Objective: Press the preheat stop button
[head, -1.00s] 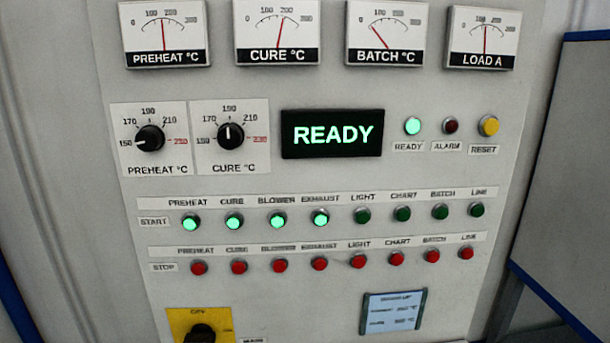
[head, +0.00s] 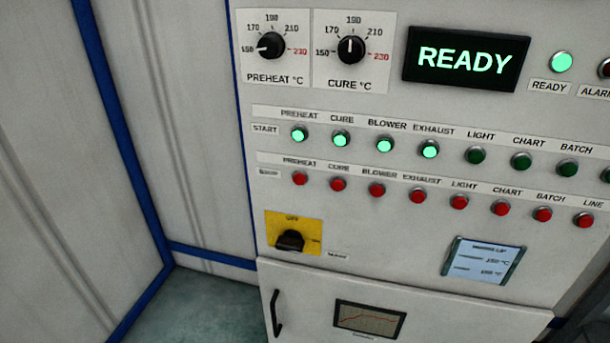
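The preheat stop button (head: 300,178) is a red round button at the left end of the lower button row, under a PREHEAT label. Above it, the preheat start button (head: 299,134) is lit green. The cure stop button (head: 338,184) sits just to its right. The control panel (head: 400,235) is a pale upright cabinet face. Neither gripper shows in the head view.
The READY display (head: 466,59) glows green. A black main switch on a yellow plate (head: 279,236) sits below the stop row. A door with a black handle (head: 275,312) is lower down. Floor (head: 205,306) shows at the lower left beside a blue-edged wall.

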